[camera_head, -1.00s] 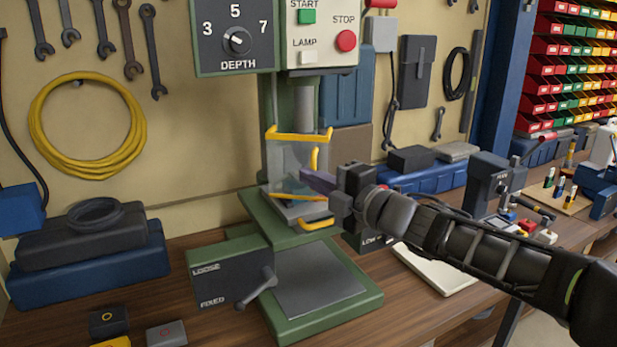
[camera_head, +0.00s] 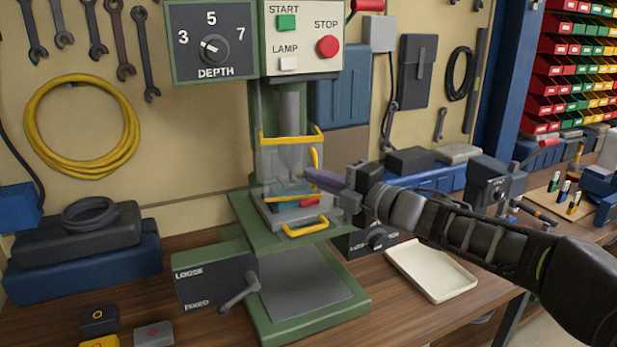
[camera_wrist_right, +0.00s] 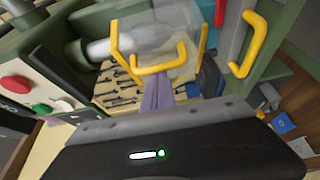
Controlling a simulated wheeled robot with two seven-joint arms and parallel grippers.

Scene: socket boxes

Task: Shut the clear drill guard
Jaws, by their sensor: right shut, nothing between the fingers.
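The clear drill guard (camera_head: 283,158) has yellow edges and a yellow upright handle (camera_head: 314,158) on its right side. It hangs around the drill's chuck, with its lower edge close above the grey work plate; I cannot tell whether it is fully shut. My right gripper (camera_head: 318,180) comes in from the right, with its purple fingers shut and empty beside the guard's lower right part, near the handle. In the right wrist view the purple fingers (camera_wrist_right: 158,93) point at the guard (camera_wrist_right: 180,40) and its yellow edge; touching is unclear. My left gripper is out of view.
The green drill press has a control panel (camera_head: 300,38) above the guard and a loose/fixed lever (camera_head: 239,293) below. A second yellow handle (camera_head: 305,228) sticks out at the plate's front. A white tray (camera_head: 432,270) lies to the right.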

